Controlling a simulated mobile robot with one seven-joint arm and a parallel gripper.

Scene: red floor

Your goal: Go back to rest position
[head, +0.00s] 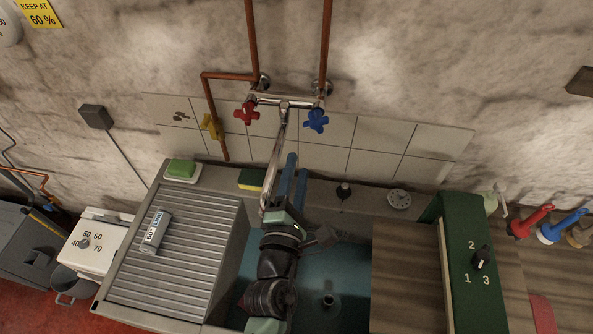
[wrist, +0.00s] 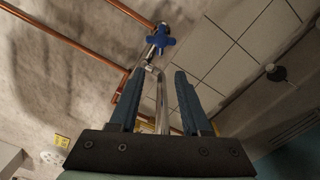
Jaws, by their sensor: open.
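My gripper (head: 290,180) is above the sink (head: 345,270), close to the chrome faucet spout. In the wrist view my gripper (wrist: 160,85) shows two blue-grey fingers spread apart with nothing held between them. The faucet (head: 278,150) has a red knob (head: 246,113) on the left and a blue knob (head: 317,120) on the right. The blue knob also shows in the wrist view (wrist: 160,41), beyond the fingertips. The spout (wrist: 162,100) appears between the fingers in that view; I cannot tell whether they touch it. My arm hides part of the sink.
A ribbed drainboard (head: 185,245) with a grey cylinder (head: 156,232) on it is at left. Green soap (head: 181,168) and a sponge (head: 251,180) lie along the back edge. A wooden board (head: 408,280) and a green dial panel (head: 468,262) stand at right. Copper pipes (head: 326,45) run up the wall.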

